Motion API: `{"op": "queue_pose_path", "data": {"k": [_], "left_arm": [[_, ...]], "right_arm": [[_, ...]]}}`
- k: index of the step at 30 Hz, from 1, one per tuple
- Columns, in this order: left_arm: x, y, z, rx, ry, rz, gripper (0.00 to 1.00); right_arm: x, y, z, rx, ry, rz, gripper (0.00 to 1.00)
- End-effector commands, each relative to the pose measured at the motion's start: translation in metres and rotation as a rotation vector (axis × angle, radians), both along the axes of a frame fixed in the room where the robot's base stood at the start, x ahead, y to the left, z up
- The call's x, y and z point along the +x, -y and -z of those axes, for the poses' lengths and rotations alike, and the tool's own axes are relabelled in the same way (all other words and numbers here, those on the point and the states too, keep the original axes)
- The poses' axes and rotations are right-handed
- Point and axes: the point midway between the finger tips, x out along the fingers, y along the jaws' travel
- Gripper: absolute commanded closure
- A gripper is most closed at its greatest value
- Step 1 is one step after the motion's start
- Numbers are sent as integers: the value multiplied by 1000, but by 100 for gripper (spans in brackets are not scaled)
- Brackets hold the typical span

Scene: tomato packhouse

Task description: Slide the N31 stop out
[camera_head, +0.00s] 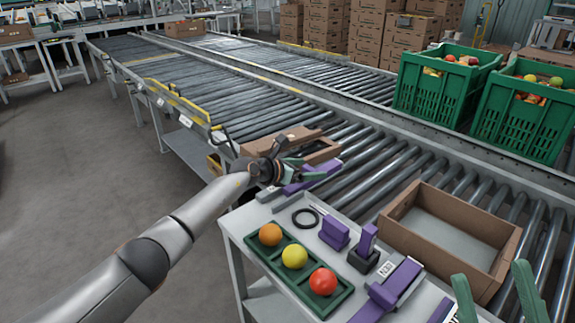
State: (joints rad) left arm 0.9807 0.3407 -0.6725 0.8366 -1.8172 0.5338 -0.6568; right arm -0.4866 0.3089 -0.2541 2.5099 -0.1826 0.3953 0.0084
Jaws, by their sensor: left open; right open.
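No label in view can be read clearly as N31. A purple bar (327,167) lies at the near edge of the roller conveyor, beside a brown carton. My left gripper (303,170) is open at this bar, and its fingers hide part of it. I cannot tell whether they touch it. A purple piece with a white label (396,287) lies on the grey table's right side. A purple block (334,232) and an upright purple piece on a dark base (367,240) stand left of it. My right gripper (490,271) is open and empty at the lower right.
A green tray (275,273) holds an orange, a yellow and a red fruit. A black ring (305,218) lies behind it. An open carton (452,233) stands on the right. Green crates of fruit (447,84) stand beyond. A brown carton (294,142) sits on the rollers by my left gripper.

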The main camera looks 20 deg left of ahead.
Motion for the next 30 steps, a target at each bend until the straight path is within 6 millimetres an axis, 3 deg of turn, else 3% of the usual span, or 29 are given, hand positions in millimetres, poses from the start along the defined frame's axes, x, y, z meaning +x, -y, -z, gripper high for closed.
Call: {"op": "queue_pose_path", "data": {"k": [3,15,21,30], "left_arm": [[-14,-9,-11,2,-2,0,7],[-65,-38,-35,1,-1,1,7],[-82,-47,-41,0,-1,2,7],[-86,-49,-42,-2,0,1,7]], "right_arm": [[0,2,-22,11,3,-3,41],[-2,7,-64,-23,52,43,41],[-3,7,-71,-32,58,55,41],[-3,7,-71,-34,58,57,41]]}}
